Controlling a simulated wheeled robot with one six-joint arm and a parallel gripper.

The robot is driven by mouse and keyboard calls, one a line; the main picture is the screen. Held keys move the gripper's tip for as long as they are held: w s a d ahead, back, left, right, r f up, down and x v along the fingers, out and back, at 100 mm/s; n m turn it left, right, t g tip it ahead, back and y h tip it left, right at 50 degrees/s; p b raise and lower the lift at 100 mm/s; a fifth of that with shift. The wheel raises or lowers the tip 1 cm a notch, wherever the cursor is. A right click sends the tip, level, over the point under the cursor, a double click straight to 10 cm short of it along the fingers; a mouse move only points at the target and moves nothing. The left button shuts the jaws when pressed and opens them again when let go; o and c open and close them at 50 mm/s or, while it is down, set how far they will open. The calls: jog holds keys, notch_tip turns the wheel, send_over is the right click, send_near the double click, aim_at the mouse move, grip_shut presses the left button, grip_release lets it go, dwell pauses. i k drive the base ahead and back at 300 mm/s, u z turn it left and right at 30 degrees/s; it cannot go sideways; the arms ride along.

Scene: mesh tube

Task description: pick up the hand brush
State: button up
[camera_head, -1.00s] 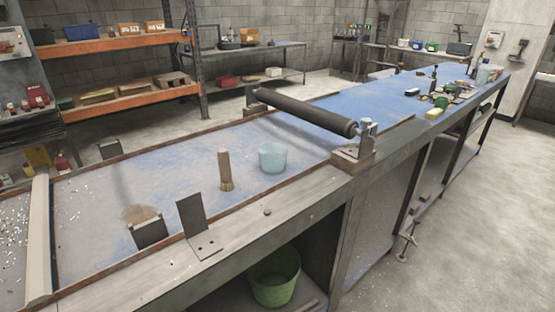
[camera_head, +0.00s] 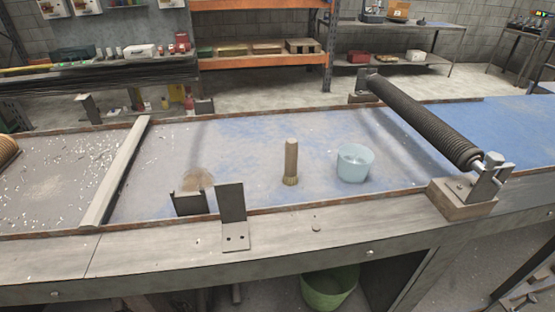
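The hand brush (camera_head: 291,160) stands upright on the blue-grey worn bench top (camera_head: 245,150), with its wooden handle up and its short bristles down. It is near the middle of the head view. A pale blue tub (camera_head: 355,164) stands a little to its right, apart from it. My gripper is not in view.
A dark metal bracket (camera_head: 232,215) stands on the bench's front edge, left of the brush. A small dark holder (camera_head: 190,204) lies beside a brown patch. A black roller (camera_head: 425,120) crosses the bench at right. A pale bar (camera_head: 118,172) crosses it at left.

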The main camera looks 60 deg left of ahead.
aim_at(290, 178)
jog(key=u, duration=0.65)
jog(key=i, duration=0.65)
jog(key=u, duration=1.05)
jog(key=i, duration=0.25)
jog(key=u, duration=0.2)
